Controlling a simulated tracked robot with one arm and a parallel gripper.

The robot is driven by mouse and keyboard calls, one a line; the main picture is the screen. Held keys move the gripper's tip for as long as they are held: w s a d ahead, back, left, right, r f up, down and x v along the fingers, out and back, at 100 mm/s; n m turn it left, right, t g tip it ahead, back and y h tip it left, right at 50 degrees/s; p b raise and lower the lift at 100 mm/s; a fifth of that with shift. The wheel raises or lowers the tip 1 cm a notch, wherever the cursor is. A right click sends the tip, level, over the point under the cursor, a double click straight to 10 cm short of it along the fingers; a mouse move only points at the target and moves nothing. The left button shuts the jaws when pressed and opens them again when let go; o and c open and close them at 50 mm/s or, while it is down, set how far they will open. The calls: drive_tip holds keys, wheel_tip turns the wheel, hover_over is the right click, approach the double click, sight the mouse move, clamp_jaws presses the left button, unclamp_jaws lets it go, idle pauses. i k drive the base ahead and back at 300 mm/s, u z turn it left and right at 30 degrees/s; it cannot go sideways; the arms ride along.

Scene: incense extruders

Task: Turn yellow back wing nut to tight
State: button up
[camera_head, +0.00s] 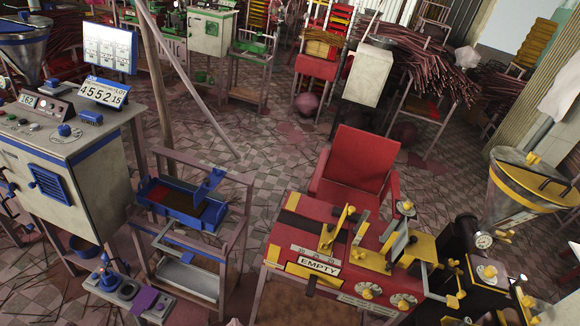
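The red and yellow extruder machine (285,245) stands at the lower right, with a black extruder body (458,238) at its right end. Several small yellow wing-shaped parts show on it. One yellow wing nut (505,236) is beside the round gauge, another (488,272) is on the black block, and another (454,300) is near the bottom edge. I cannot tell which is the back one, or how tight any of them is. My gripper is not in view.
A red chair (356,165) stands behind the machine. A yellow-rimmed hopper (520,190) is at the right. A blue-trimmed cabinet (75,190) and a wooden stand with a blue tray (180,205) are at the left. Tiled floor (255,150) is open in the middle.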

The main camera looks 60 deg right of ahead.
sight(325, 245)
drive_tip(key=u, duration=0.55)
drive_tip(key=k, duration=1.15)
drive_tip(key=z, duration=1.7)
drive_tip(key=i, duration=1)
drive_tip(key=u, duration=0.05)
